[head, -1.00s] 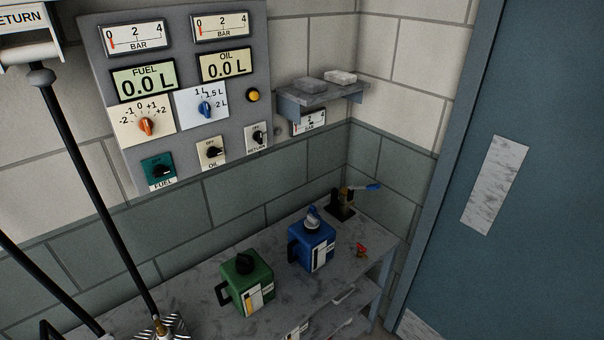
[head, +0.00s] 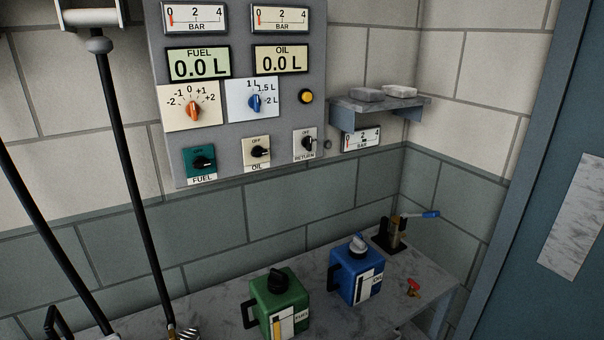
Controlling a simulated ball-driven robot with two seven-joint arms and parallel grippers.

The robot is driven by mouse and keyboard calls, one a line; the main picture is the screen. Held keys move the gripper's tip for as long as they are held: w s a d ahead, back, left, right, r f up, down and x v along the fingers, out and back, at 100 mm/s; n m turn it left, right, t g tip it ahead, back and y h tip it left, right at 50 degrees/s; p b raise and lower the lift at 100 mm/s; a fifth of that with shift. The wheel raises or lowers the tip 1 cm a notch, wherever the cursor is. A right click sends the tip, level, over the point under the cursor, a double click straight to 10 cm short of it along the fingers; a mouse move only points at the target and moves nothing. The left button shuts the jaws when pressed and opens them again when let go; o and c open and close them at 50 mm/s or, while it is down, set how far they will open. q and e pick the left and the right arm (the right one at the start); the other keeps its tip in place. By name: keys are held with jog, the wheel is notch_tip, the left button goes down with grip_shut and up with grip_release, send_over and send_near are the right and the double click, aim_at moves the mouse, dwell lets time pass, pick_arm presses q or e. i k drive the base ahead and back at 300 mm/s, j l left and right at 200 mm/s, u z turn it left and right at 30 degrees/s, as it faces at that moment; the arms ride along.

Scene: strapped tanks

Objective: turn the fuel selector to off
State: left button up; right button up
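The fuel selector (head: 202,162) is a black knob on a teal plate labelled FUEL, at the lower left of the grey wall panel (head: 235,130). Its pointer looks turned to the right, away from the top mark, but it is small and dark. The oil selector (head: 257,152) on a cream plate and the return selector (head: 308,143) on a white plate sit to its right. Neither of my grippers shows in the head view.
A grey bench below holds a green fuel can (head: 279,304), a blue oil can (head: 357,271) and a blue-handled valve (head: 395,232). Black hoses (head: 125,180) hang at the left. A small shelf (head: 385,104) is right of the panel; a blue door (head: 550,200) stands further right.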

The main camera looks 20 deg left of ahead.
aim_at(200, 162)
jog(key=u, duration=0.35)
jog(key=j+u, duration=0.15)
jog(key=u, duration=0.25)
jog(key=j+u, duration=0.1)
jog(key=u, duration=0.25)
